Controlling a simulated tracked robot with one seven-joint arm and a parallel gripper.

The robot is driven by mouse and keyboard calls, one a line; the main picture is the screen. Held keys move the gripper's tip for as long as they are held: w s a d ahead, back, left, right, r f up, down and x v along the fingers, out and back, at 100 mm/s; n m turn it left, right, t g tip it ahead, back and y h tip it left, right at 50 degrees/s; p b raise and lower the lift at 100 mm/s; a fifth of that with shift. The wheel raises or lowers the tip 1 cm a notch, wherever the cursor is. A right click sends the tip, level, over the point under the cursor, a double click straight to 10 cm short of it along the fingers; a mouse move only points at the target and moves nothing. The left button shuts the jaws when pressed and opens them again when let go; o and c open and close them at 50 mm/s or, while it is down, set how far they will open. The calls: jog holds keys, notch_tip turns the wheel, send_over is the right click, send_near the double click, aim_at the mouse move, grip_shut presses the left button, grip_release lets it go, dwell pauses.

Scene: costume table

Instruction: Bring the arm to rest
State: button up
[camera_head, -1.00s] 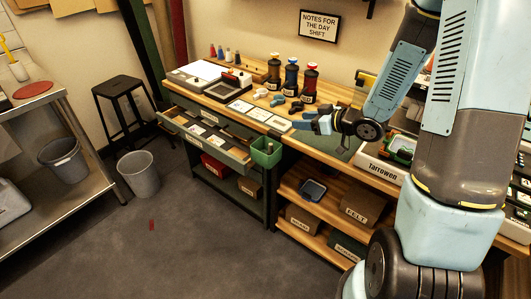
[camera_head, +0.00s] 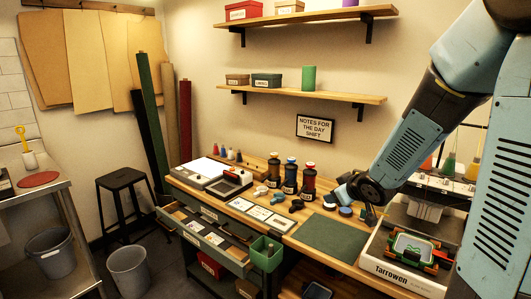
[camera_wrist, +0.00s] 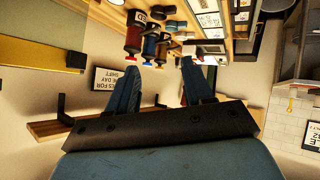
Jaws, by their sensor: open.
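My gripper (camera_head: 342,193) is at the end of my blue and grey arm, which comes in from the right in the head view and reaches over the workbench (camera_head: 296,251). The gripper looks small there, and its fingers are hard to make out against the bench. In the wrist view my gripper (camera_wrist: 162,75) shows two blue fingers well apart, with nothing between them. The wrist picture is upside down. The wall sign (camera_head: 315,127) and the bottles appear beyond the fingers.
A green mat (camera_head: 333,237) lies on the bench. Left of it stand dark bottles (camera_head: 290,176). A Tarrowen device (camera_head: 395,272) is on the right. An open drawer (camera_head: 202,238) and a green bin (camera_head: 266,254) stick out in front. Two shelves (camera_head: 300,92) hang above.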

jog(key=s+d+r+m+g+h, duration=0.2)
jog(key=s+r+m, duration=0.1)
jog(key=s+r, duration=0.4)
jog(key=s+d+r+m+g+h, duration=0.1)
jog(key=s+d+r+m+h, duration=0.3)
jog(key=s, duration=0.6)
jog(key=s+a+r+g+y, duration=0.1)
jog(key=s+a+r+y, duration=0.1)
jog(key=s, duration=0.7)
jog(key=shift+s+a+r+g+y, duration=0.15)
jog(key=shift+s+a+g+y, duration=0.25)
jog(key=shift+a+y, duration=0.45)
jog(key=shift+a, duration=0.1)
jog(key=shift+c, duration=0.2)
jog(key=shift+c, duration=0.6)
jog(key=shift+w, duration=0.1)
